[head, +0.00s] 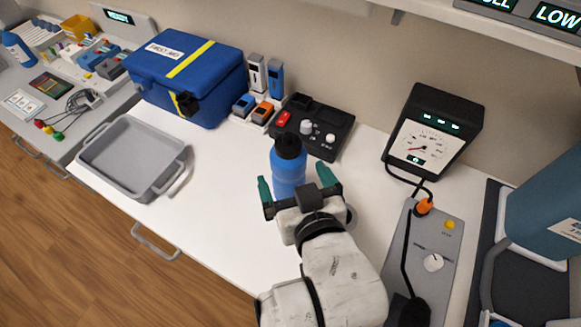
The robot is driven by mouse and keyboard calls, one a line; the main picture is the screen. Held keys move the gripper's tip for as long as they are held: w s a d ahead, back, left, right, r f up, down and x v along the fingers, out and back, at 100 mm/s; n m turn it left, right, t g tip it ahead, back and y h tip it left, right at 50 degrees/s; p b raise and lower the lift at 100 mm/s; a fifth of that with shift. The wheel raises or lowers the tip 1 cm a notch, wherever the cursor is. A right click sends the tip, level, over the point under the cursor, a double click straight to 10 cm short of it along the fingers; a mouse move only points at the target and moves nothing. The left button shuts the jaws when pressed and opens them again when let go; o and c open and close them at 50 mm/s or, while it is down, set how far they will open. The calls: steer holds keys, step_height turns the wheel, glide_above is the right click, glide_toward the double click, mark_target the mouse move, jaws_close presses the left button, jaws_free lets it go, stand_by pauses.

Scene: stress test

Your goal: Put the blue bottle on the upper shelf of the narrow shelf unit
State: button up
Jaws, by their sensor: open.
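The blue bottle (288,172) stands upright on the white counter, with a black cap on top. My gripper (300,187) comes in from the lower right, in front of the bottle. Its two green fingers are spread apart, one on the left and one on the right of the bottle's body. I cannot tell whether either finger touches it. The lower part of the bottle is hidden behind my gripper. The narrow shelf unit cannot be made out in this view.
A blue first-aid box (190,75) and grey tray (112,165) are to the left. A black gauge (435,125) and grey control panel (440,262) are to the right. A ledge (480,22) overhangs the back right.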

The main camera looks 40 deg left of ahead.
steer(key=shift+p+x, duration=0.4)
steer(key=shift+x, duration=2.55)
steer(key=shift+w+d+f, duration=0.1)
steer(key=shift+w+d, duration=0.05)
steer(key=shift+d, duration=0.05)
steer(key=c, duration=1.5)
steer(key=shift+c, duration=0.8)
steer(key=shift+r, duration=0.25)
